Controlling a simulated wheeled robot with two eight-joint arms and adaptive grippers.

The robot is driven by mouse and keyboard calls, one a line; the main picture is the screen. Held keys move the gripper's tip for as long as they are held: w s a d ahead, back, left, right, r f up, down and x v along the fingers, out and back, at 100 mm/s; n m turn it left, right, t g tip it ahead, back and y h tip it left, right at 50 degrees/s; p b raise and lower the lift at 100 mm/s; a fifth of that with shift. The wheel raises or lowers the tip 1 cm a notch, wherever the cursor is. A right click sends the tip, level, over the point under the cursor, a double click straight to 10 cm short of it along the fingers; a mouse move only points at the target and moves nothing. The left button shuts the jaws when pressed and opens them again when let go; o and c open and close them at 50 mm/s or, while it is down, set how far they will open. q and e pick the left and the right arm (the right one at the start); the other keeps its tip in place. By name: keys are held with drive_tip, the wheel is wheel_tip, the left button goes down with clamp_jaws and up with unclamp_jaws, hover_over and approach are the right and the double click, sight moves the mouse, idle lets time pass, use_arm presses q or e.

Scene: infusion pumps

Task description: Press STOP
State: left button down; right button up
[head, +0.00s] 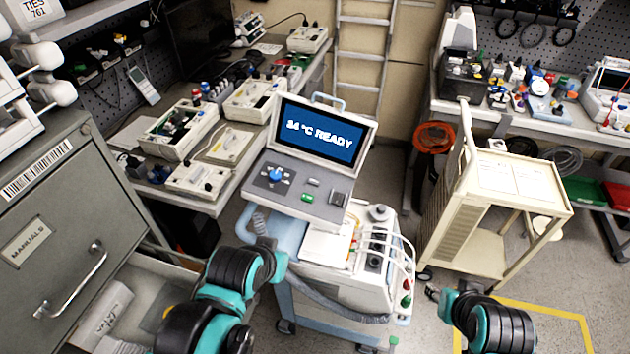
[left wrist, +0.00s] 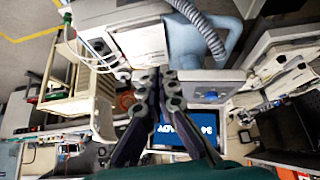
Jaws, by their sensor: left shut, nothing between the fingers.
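The pump cart's screen (head: 322,132) is lit blue and reads "34 °C READY"; it also shows upside down in the left wrist view (left wrist: 187,128). Below it the tilted control panel (head: 290,205) carries a blue knob (head: 275,175), a small green button (head: 307,198) and a few grey controls. No STOP label is legible. My left gripper (head: 266,243) is shut and empty, in front of the panel's lower left edge. Its fingers (left wrist: 160,85) fill the middle of the left wrist view. My right gripper (head: 432,292) is small and partly visible right of the cart, apart from it.
A grey corrugated hose (head: 340,308) runs along the cart's front. A grey filing cabinet (head: 60,215) with an open drawer stands at left. A cream trolley (head: 500,215) stands at right. Cluttered benches (head: 205,205) lie behind. Bare floor lies between cart and trolley.

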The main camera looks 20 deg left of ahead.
idle(0.7)
use_arm(q)
wheel_tip(320, 180, up, 4)
drive_tip(key=m+t+h+p, duration=0.1)
drive_tip(key=m+h+p, duration=0.1)
drive_tip(key=m+p, duration=0.95)
hover_over(315, 183)
drive_tip(key=d+b, duration=0.2)
drive_tip(key=b, duration=0.2)
drive_tip(key=m, duration=0.3)
drive_tip(key=shift+a+f+m, duration=0.15)
drive_tip(key=shift+m, duration=0.2)
drive_tip(key=shift+s+f, duration=0.1)
drive_tip(key=f+b, duration=0.2)
drive_tip(key=a+f+b, duration=0.1)
drive_tip(key=f+b, duration=0.1)
drive_tip(key=f, duration=0.1)
drive_tip(key=f+b, duration=0.2)
drive_tip(key=f, duration=0.1)
drive_tip(key=shift+a+f, duration=0.2)
drive_tip(key=shift+a, duration=0.1)
drive_tip(key=shift+a+f+b, duration=0.1)
drive_tip(key=shift+f+b, duration=0.3)
drive_tip(key=shift+b, duration=0.1)
